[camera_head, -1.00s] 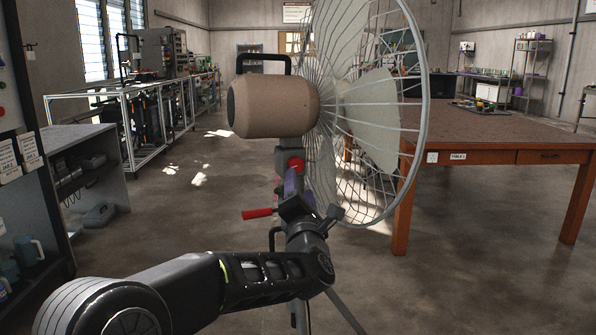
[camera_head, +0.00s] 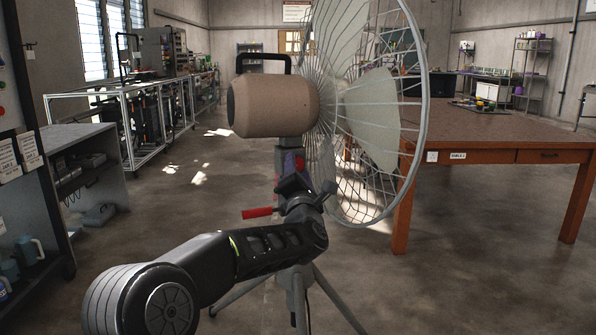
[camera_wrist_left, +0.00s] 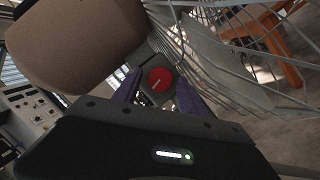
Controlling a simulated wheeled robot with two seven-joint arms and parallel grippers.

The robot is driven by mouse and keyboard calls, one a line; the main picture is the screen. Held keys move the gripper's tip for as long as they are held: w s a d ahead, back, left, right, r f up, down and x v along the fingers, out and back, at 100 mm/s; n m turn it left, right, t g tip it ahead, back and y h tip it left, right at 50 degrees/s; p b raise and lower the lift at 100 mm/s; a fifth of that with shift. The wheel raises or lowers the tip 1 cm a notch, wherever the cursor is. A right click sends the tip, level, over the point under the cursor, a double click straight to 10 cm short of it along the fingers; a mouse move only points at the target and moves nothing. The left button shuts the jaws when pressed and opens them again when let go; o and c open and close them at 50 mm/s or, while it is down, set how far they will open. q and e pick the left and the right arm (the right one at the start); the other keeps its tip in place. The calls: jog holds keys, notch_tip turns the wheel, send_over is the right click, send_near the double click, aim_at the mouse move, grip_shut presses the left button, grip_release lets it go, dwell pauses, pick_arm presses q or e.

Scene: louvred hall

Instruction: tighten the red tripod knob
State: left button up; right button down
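The red tripod knob (camera_wrist_left: 159,80) is round with a pale line on its face. It sits on the grey post under the fan's motor housing (camera_head: 274,106). In the left wrist view the purple fingers of that gripper (camera_wrist_left: 156,88) stand apart, one on each side of the knob, with a gap showing. Contact is not visible. My right gripper is not in view.
The wire fan cage (camera_head: 418,130) is close on the right. The tripod legs (camera_head: 330,298) spread below. A wooden table (camera_head: 480,135) stands at right, a grey shelf unit (camera_head: 95,165) at left.

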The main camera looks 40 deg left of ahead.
pick_arm(q)
grip_shut()
dwell(0.3)
